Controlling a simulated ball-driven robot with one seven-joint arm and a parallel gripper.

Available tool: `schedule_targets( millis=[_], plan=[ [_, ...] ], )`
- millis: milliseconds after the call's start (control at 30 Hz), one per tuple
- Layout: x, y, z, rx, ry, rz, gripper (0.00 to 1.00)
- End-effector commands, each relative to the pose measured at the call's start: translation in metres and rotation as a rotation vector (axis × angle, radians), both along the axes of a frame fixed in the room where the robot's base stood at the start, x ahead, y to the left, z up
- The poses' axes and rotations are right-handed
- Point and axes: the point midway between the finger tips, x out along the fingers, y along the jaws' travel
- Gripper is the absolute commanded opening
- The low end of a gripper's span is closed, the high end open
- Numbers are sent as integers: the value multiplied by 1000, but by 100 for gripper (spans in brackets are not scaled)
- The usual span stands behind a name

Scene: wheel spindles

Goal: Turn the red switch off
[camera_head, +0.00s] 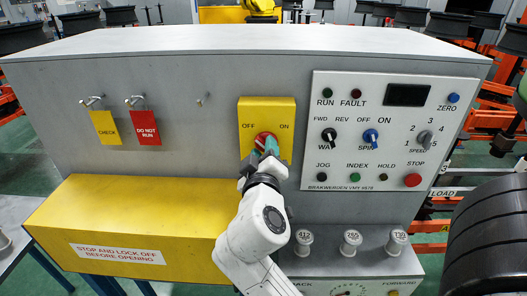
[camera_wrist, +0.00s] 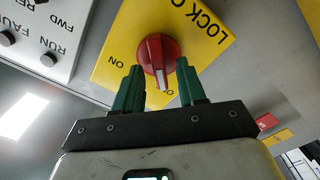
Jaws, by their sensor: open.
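The red switch (camera_head: 262,138) is a round knob on a yellow plate (camera_head: 253,108) marked OFF at left and ON at right in the head view. In the wrist view the red switch (camera_wrist: 158,50) shows a raised grip with a white line, pointing down the picture toward a label mostly hidden by my gripper. The ON label is to the left there. My gripper (camera_wrist: 159,70) is open, its two green fingers on either side of the knob's lower part. I cannot tell whether they touch it. In the head view my gripper (camera_head: 268,147) covers the knob's lower right.
A control panel (camera_head: 390,150) with knobs and buttons is right of the switch. Yellow CHECK (camera_head: 106,128) and red DO NOT RUN (camera_head: 145,128) tags hang at left. A yellow box (camera_head: 140,225) juts out below. Grey weights (camera_head: 350,242) stand on the lower ledge.

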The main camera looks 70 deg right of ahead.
Motion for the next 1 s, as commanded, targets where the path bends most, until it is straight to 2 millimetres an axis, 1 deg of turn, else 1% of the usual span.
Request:
schedule_targets(
  millis=[167, 400, 500, 600, 733, 1000],
  plan=[
    [-7, 23, -3, 1, 0, 5, 40],
    [-22, 67, -3, 0, -1, 6, 40],
    [-27, 81, -2, 0, 0, 6, 40],
    [-31, 92, -2, 0, 1, 4, 40],
    [-34, 99, -1, 0, 0, 3, 40],
    [-34, 100, 0, 0, 0, 1, 40]
  ],
)
